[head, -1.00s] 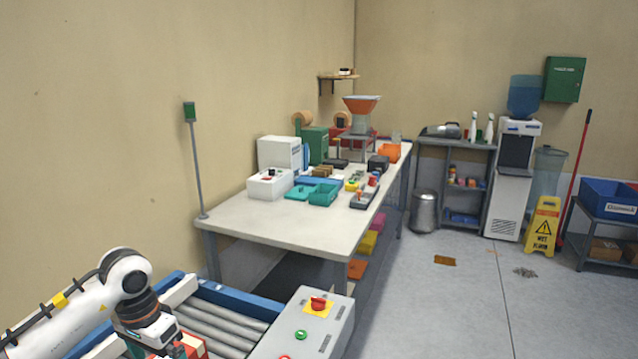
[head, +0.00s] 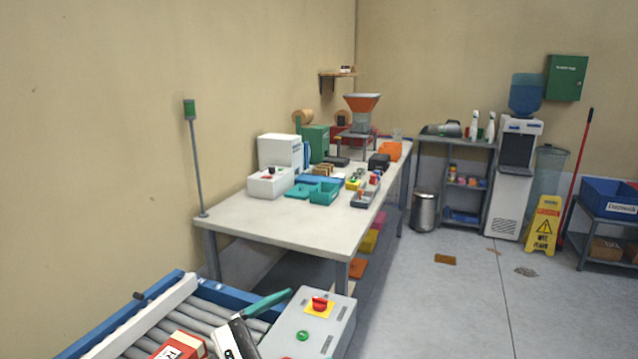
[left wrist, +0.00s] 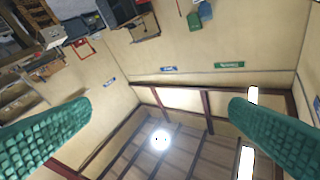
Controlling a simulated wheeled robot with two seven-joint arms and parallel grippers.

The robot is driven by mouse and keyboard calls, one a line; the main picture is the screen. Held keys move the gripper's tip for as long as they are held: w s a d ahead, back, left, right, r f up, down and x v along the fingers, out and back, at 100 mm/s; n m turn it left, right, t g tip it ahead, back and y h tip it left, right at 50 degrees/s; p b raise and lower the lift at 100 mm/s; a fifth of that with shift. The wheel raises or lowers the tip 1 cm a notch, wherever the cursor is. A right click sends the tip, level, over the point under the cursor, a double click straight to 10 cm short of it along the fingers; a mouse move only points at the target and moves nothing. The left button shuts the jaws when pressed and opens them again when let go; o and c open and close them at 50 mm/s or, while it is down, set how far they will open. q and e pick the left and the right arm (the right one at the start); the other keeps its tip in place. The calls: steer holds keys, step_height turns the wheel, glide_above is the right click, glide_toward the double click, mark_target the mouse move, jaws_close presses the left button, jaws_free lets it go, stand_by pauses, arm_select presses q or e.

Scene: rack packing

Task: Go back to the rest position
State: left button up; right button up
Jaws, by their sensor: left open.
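My left gripper (left wrist: 160,112) shows in the left wrist view as two teal ribbed fingers set wide apart, with nothing between them. That view looks up past the fingers at the ceiling and upper walls. In the head view, a teal finger and part of a black and white gripper body, which appear to be my left gripper (head: 265,303), rise from the bottom edge in front of the conveyor and control box. The rest of that arm is out of frame. My right gripper is in neither view.
A red and white box (head: 180,347) is on the roller conveyor (head: 160,312), partly cut off. A grey control box (head: 310,335) with a red knob stands beside it. Beyond is a white table (head: 260,222) with several items.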

arm_select(q)
steer(key=w+a+f+n+t+y, duration=0.15)
steer(key=a+n+t+y, duration=0.4)
steer(key=n, duration=0.75)
steer(key=w+a+f+n+t+y, duration=0.15)
steer(key=a+n+t+y, duration=0.4)
steer(key=n, duration=0.65)
steer(key=s+a+f+n+g+y, duration=0.3)
steer(key=f+n+y, duration=0.2)
steer(key=f+n, duration=0.25)
steer(key=s+a+f+n+g+y, duration=0.35)
steer(key=f+n, duration=0.25)
steer(key=n, duration=0.2)
steer(key=s+f+n+g, duration=0.5)
steer(key=s+f, duration=0.1)
steer(key=s, duration=0.3)
steer(key=s+f+n+g, duration=0.6)
steer(key=s+f, duration=0.1)
steer(key=s, duration=0.2)
step_height(320, 180, down, 27)
steer(key=s+b, duration=0.2)
steer(key=s+a+f+g+b, duration=0.1)
steer(key=s+a+f+g, duration=0.1)
steer(key=s+f, duration=1.4)
steer(key=shift+a+f+m, duration=0.15)
steer(key=shift+f+m, duration=0.2)
steer(key=shift+f, duration=0.4)
